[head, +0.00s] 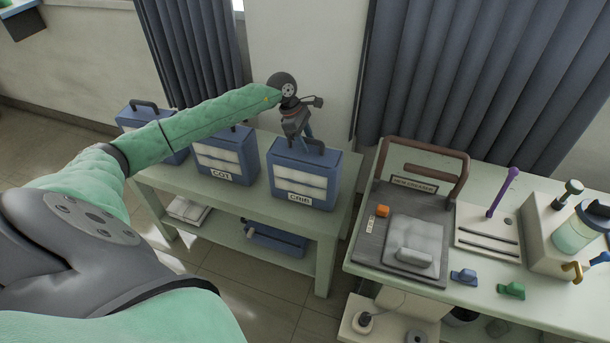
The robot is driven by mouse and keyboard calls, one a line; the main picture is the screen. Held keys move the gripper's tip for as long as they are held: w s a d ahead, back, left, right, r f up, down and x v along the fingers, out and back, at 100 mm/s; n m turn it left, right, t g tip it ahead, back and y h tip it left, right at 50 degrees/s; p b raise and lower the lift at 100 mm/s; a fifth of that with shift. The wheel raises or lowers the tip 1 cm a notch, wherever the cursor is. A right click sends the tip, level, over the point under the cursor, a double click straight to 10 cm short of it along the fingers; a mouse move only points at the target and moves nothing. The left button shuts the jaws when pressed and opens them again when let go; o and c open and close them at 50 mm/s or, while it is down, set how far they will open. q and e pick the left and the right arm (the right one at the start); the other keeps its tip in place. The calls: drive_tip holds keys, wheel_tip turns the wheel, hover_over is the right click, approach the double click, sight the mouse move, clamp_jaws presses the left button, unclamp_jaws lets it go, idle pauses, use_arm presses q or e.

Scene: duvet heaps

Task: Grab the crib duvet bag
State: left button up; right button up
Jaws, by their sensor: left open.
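The crib duvet bag (303,178) is a blue box-shaped bag with a pale front and a label reading CRIB. It stands upright at the right end of the green side table, with a dark handle (316,147) on top. My left gripper (308,138) is open, pointing down at the top of this bag beside its handle. Whether the fingers touch or straddle the handle I cannot tell. My right gripper is not in view.
A similar blue bag labelled COT (225,160) stands left of the crib bag, and another blue bag (140,117) is further left, partly behind my arm. The green side table (255,204) has a lower shelf. A workbench (540,305) with tools stands at right.

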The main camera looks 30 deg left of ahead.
use_arm(q)
drive_tip(key=shift+f+b, duration=0.2)
drive_tip(key=shift+b, duration=0.15)
idle(0.5)
clamp_jaws()
drive_tip(key=shift+r, duration=0.1)
idle(1.1)
